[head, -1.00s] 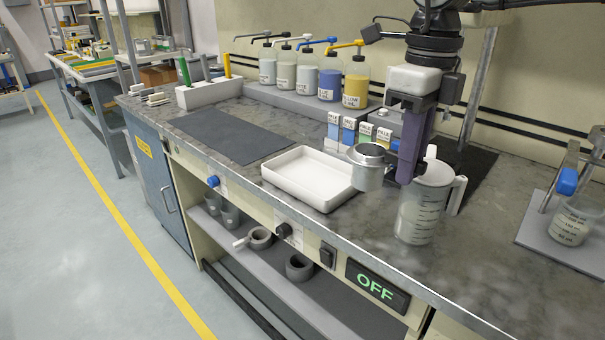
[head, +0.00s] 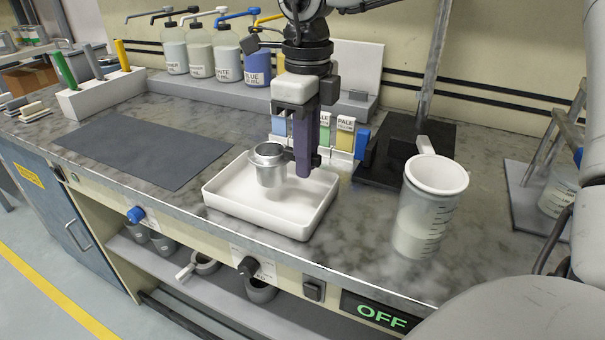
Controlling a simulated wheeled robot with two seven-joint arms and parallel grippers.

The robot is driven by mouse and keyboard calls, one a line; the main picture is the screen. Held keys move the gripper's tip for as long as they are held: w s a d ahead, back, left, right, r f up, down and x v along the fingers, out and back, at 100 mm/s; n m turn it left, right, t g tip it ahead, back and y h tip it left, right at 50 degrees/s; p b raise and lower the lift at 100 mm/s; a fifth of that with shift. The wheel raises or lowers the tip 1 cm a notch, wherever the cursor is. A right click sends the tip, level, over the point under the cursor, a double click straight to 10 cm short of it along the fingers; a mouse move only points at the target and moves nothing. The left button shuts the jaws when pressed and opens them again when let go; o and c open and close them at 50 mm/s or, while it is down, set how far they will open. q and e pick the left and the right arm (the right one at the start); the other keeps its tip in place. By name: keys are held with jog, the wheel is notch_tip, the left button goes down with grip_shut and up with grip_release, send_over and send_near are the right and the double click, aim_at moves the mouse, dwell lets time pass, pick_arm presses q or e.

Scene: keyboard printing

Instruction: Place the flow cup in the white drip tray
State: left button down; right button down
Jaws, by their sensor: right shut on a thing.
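The flow cup (head: 270,172) is a small metal cup with a wider rim, held upright. The white drip tray (head: 222,205) is a shallow rectangular tray on the grey stone bench. My right gripper (head: 298,165) points down over the tray, shut on the flow cup at the cup's right side. The cup is over the left middle of the tray; I cannot tell whether its base touches the tray floor. My left gripper is not in view.
A translucent measuring jug (head: 427,210) with a handle stands right of the tray. Small labelled boxes (head: 345,140) stand behind it. Pump bottles (head: 200,52) line the back. A dark mat (head: 145,148) lies clear to the left.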

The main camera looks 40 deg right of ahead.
jog(key=shift+f, duration=1.95)
jog(key=shift+w+f, duration=0.1)
jog(key=c, duration=1.8)
grip_release()
jog(key=shift+o, duration=0.2)
notch_tip(320, 180, up, 12)
jog(key=shift+r+p, duration=0.15)
jog(key=shift+p, duration=0.35)
